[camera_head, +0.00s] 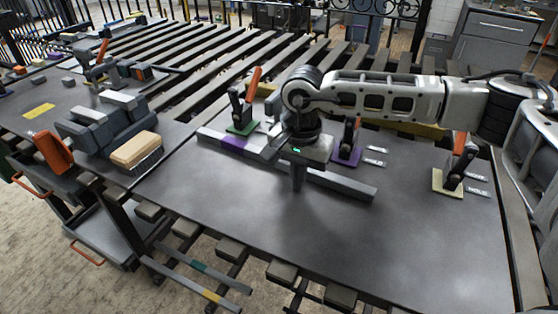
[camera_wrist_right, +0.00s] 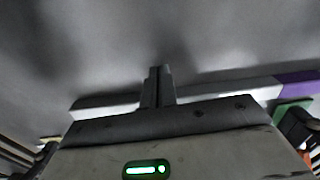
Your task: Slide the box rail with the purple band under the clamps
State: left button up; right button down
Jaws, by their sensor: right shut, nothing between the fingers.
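The grey box rail (camera_head: 342,185) lies slantwise on the dark table, with its purple band (camera_head: 236,143) towards its left end. My right arm hides part of its middle. Toggle clamps with orange handles stand behind it: one on a green base (camera_head: 243,127), one on a purple base (camera_head: 346,156), and one on a pale yellow base (camera_head: 447,182) farther right. My right gripper (camera_head: 297,188) points down at the rail's near side, shut and empty. Its fingers (camera_wrist_right: 158,85) overlap the rail (camera_wrist_right: 225,91) in the wrist view; I cannot tell whether they touch. My left gripper is out of view.
A wooden-backed brush (camera_head: 135,149) and grey blocks (camera_head: 108,120) sit on the left bench beside an orange object (camera_head: 54,153). Small labels (camera_head: 375,156) lie near the clamps. The table's front area (camera_head: 240,210) is clear. Slatted rollers run behind.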

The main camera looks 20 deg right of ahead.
jog(key=shift+w+d+b, duration=0.55)
jog(key=shift+w+d, duration=0.8)
jog(key=shift+d, duration=0.15)
dwell(0.9)
jog(key=shift+s+a, duration=0.1)
jog(key=shift+a, duration=0.05)
jog(key=shift+s+a, duration=0.75)
jog(key=shift+a, duration=0.05)
jog(key=shift+r, duration=0.1)
notch_tip(320, 180, up, 8)
jog(key=p, duration=0.5)
dwell(0.4)
